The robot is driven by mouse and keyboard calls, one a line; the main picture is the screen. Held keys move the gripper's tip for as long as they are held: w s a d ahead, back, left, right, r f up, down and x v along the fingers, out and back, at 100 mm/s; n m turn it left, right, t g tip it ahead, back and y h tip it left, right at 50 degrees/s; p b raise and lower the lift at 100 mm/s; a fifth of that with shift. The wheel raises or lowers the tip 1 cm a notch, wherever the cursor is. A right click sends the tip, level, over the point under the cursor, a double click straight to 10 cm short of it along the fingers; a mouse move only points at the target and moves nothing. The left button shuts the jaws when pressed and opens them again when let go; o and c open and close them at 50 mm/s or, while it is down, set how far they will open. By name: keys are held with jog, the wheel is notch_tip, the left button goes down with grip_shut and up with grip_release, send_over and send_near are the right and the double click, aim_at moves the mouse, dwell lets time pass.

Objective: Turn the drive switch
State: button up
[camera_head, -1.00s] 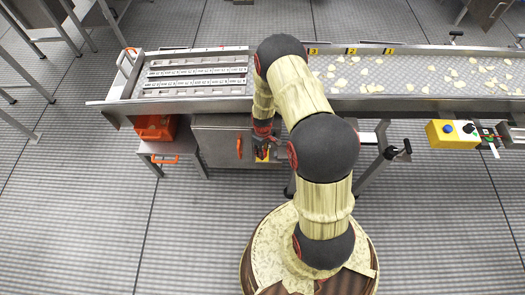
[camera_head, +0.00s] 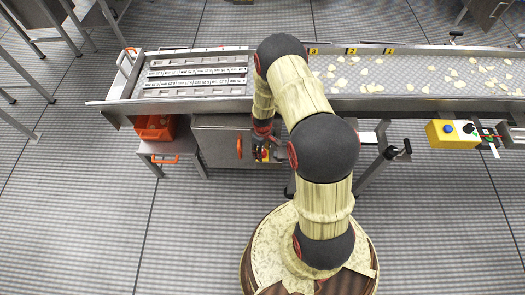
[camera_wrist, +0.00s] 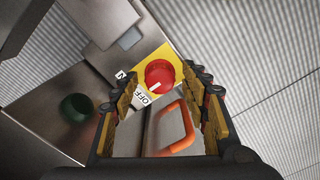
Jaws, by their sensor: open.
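The drive switch (camera_wrist: 159,76) is a round red knob with a white mark, on a yellow plate (camera_wrist: 178,60) on a metal box. The white mark points down-left, toward the "OFF" label (camera_wrist: 142,99); another, partly cut-off label (camera_wrist: 120,75) sits further left. My gripper (camera_wrist: 166,92) is open, with one finger on each side of the knob in the picture. Whether it touches the knob I cannot tell. In the head view my gripper (camera_head: 268,154) is at the front of the metal cabinet, and my arm partly hides the switch there.
An orange handle (camera_wrist: 178,128) lies just below the knob in the wrist view. A dark green round part (camera_wrist: 76,108) is to the left. The conveyor (camera_head: 420,84) runs above the cabinet (camera_head: 222,138). A yellow control box (camera_head: 452,134) is at the right.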

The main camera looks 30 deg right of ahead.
aim_at(263, 152)
notch_tip(263, 152, up, 12)
dwell(0.5)
dwell(0.3)
jog(key=s+a+m+g, duration=0.2)
jog(key=s+m, duration=0.1)
jog(key=s, duration=0.3)
jog(key=s+a+r+t, duration=0.2)
jog(key=s+a+r, duration=0.2)
jog(key=r, duration=1)
jog(key=s+a+r+t, duration=0.3)
jog(key=s+a+r, duration=0.1)
jog(key=r, duration=1.1)
jog(key=s+a+r+m+t, duration=0.1)
jog(key=s+a+r, duration=0.3)
jog(key=r, duration=1.1)
jog(key=shift+s+a+t, duration=0.15)
jog(key=shift+s+t, duration=0.65)
jog(key=shift+s, duration=0.3)
